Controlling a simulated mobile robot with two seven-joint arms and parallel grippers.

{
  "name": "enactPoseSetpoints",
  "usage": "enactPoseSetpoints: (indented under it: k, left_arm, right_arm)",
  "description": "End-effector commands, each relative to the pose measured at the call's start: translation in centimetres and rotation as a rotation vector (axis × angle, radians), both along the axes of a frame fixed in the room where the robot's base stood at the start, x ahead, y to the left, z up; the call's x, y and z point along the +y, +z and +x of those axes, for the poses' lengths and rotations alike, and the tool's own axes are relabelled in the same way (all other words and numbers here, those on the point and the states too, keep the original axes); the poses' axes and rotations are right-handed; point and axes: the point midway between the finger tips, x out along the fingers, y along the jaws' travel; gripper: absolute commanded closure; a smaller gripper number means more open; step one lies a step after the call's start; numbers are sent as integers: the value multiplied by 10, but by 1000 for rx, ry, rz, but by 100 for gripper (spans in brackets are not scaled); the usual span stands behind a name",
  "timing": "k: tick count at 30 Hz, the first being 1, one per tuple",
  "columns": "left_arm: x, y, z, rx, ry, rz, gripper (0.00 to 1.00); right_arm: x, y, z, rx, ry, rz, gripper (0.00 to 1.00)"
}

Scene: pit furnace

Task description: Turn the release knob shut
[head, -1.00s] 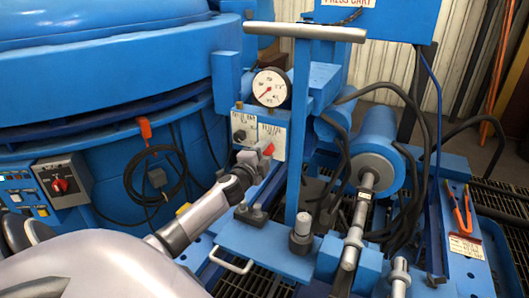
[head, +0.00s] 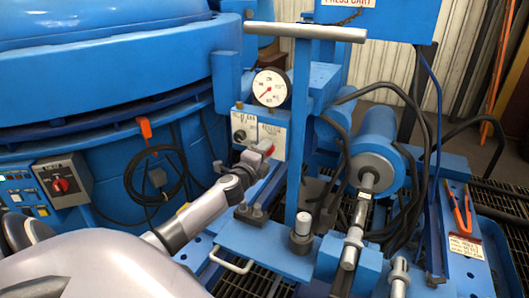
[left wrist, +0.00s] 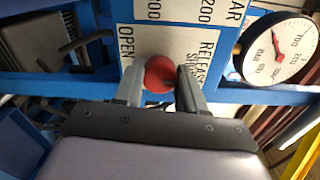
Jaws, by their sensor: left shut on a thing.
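The release knob is a round red knob (left wrist: 160,77) on a white label plate (left wrist: 194,42) with "OPEN" on one side and "RELEASE SHUT" on the other. My left gripper (left wrist: 157,71) is shut on the knob, one finger on each side of it. In the head view, the left gripper (head: 257,160) reaches the plate (head: 271,138) below the gauge, and only a little red of the knob (head: 268,149) shows. The knob's turn angle cannot be told. My right gripper is not in view.
A white pressure gauge (head: 270,87) sits just above the plate. A T-handled blue post (head: 301,120) stands close to the right of the left gripper. A blue cylinder (head: 379,150) with black hoses is further right. A red-handled tool (head: 462,210) lies at the far right.

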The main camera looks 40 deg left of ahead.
Motion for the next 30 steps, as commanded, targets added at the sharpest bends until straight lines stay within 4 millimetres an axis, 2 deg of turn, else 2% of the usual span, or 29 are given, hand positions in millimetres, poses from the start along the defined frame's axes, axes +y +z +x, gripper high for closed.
enactPoseSetpoints:
  k: [3,4,6,19,30]
  left_arm:
    - [0,-1,0,2,0,2,91]
    - [0,-1,0,2,0,2,54]
    - [0,-1,0,2,0,2,35]
    - [-2,-1,-6,1,-1,0,35]
    - [-16,0,-48,2,-2,0,35]
  right_arm:
    - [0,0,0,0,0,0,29]
    - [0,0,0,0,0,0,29]
    - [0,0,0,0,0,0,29]
    - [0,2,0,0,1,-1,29]
    - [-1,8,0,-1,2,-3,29]
